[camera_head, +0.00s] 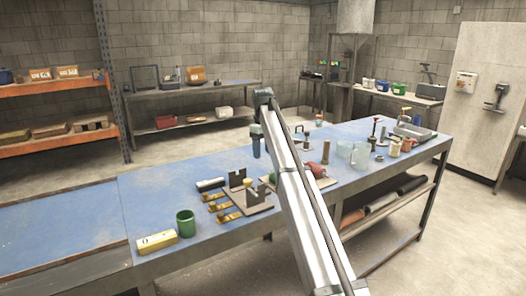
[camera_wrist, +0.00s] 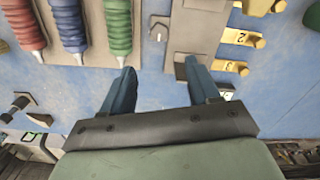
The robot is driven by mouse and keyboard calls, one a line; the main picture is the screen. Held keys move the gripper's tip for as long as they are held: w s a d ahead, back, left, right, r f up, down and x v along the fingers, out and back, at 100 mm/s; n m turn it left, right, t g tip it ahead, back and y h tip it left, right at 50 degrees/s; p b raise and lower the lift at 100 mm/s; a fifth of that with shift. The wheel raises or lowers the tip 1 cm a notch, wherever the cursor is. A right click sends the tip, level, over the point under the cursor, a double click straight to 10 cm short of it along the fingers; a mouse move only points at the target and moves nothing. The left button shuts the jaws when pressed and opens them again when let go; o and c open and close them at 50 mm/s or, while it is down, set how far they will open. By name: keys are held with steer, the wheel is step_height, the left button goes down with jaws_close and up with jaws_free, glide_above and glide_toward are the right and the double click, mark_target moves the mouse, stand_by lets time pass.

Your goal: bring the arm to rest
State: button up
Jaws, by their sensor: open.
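My gripper (camera_head: 256,146) hangs from the end of my arm above the blue workbench (camera_head: 150,205), near its far edge in the head view. In the wrist view its two blue fingers (camera_wrist: 160,88) are spread wide apart. Only blue bench surface and part of a grey plate show between and beyond the fingertips, so I see nothing held. My silver arm hides part of the middle of the bench in the head view.
A stand with upright plates (camera_head: 240,181), brass tags (camera_head: 219,207), a green cup (camera_head: 185,224) and a yellow block (camera_head: 157,241) lie left of my arm. Clear cups (camera_head: 359,156) stand right. Ribbed red, blue and green handles (camera_wrist: 118,25) lie near the fingers.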

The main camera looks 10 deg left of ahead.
steer(key=w+d+f+m+t+y, duration=0.15)
steer(key=w+d+f, duration=0.3)
steer(key=d, duration=0.75)
steer(key=w+d+f+m+t, duration=0.2)
steer(key=w+d+f+m, duration=0.3)
steer(key=d, duration=0.7)
steer(key=w+d+f+t+y, duration=0.1)
steer(key=w+d+f+t, duration=0.15)
steer(key=d+f, duration=0.7)
steer(key=s+d+f+m, duration=0.1)
steer(key=s+d+f, duration=0.15)
steer(key=d, duration=0.45)
steer(key=s+a+f+m+g+h, duration=0.1)
steer(key=s+f+g, duration=0.2)
steer(key=s+f, duration=1.4)
steer(key=s+f+m+g, duration=0.2)
steer(key=s+f+g, duration=0.1)
steer(key=s+f, duration=1.45)
steer(key=s+f+g, duration=0.2)
steer(key=s+f, duration=0.4)
steer(key=s, duration=0.4)
steer(key=s+f+g, duration=0.1)
steer(key=s+f, duration=0.4)
steer(key=s, duration=0.5)
steer(key=s+f+m+g+h, duration=0.1)
steer(key=s+g, duration=0.2)
steer(key=s, duration=2)
steer(key=shift+s+d+f+m+g, duration=0.3)
steer(key=shift+f+m+g, duration=0.05)
steer(key=shift+g, duration=0.05)
